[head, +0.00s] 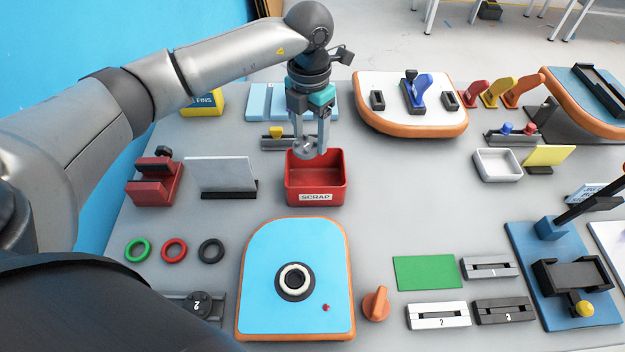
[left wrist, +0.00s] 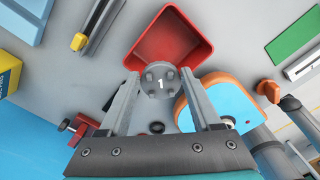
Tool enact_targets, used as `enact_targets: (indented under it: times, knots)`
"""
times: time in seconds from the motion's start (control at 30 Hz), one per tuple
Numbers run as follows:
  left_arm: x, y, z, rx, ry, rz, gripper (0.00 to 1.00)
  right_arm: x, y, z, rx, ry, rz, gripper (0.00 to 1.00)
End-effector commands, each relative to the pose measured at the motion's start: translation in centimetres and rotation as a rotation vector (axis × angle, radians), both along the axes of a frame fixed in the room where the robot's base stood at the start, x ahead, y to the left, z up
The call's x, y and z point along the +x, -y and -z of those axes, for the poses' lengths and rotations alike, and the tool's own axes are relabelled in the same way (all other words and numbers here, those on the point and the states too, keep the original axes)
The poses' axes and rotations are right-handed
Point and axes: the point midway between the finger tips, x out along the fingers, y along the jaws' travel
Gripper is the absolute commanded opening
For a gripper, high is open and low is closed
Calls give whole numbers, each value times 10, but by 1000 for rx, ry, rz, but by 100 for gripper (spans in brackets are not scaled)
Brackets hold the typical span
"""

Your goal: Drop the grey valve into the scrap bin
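My left gripper (head: 311,146) hangs straight down over the red scrap bin (head: 316,197), which is labelled SCRAP. It is shut on the grey valve (head: 305,150), a round knobbed piece. In the left wrist view the valve (left wrist: 160,83) shows a white 1 and sits between the two fingertips of the gripper (left wrist: 160,78). In that view the bin (left wrist: 172,30) opens just beyond the valve. The valve appears to be above the bin's rear left part; its exact height over the rim is hard to tell. My right gripper is not seen.
A blue board with an orange rim (head: 270,320) lies in front of the bin. A grey panel on a stand (head: 222,174) and a red clamp (head: 154,186) stand to its left. A white board (head: 385,100) lies behind right.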

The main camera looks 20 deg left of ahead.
Motion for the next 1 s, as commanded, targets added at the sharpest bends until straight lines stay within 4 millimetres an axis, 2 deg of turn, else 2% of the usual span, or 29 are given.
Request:
enact_targets:
  times: [0.03,0.3,0.63,0.77,1.0]
  knots:
    - [0,0,0,0,0,0,70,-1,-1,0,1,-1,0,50]
    - [0,0,0,0,0,0,100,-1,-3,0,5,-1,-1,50]
    - [1,0,-5,-1,2,0,100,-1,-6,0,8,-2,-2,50]
    - [1,0,-23,-1,5,1,100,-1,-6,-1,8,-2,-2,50]
    - [1,0,-81,0,6,1,100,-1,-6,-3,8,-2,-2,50]
